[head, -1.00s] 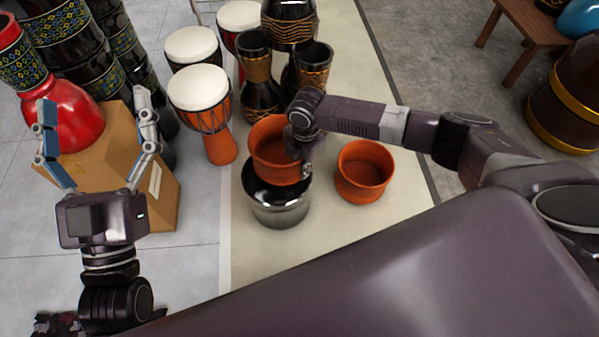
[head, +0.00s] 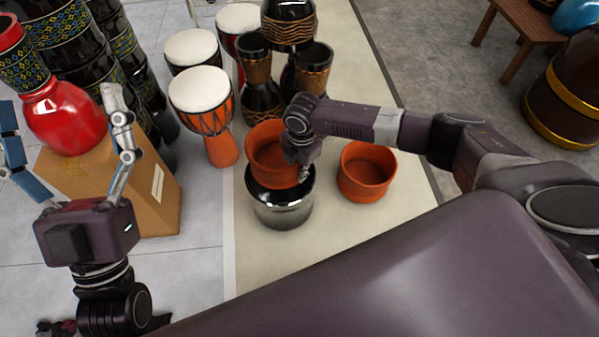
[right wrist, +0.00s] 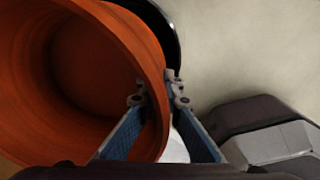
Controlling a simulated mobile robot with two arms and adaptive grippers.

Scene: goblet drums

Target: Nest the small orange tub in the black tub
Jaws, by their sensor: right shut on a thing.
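My right gripper (head: 303,172) is shut on the right wall of the small orange tub (head: 268,153). In the right wrist view the fingers (right wrist: 158,92) pinch the rim of this tub (right wrist: 75,75) from both sides. The tub is roughly upright, over the far part of the black tub (head: 283,213). The black tub stands on the mat with its shiny near wall showing, its opening partly covered. I cannot tell how far the orange tub's bottom is inside. A dark rim shows behind it in the wrist view. My left gripper (head: 62,100) is open and empty at the left.
A second orange tub (head: 366,173) stands on the pale mat (head: 352,105), right of the black tub. Goblet drums (head: 203,90) stand behind. A cardboard box (head: 158,205) with a red drum (head: 70,118) on it is at the left. The mat in front is clear.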

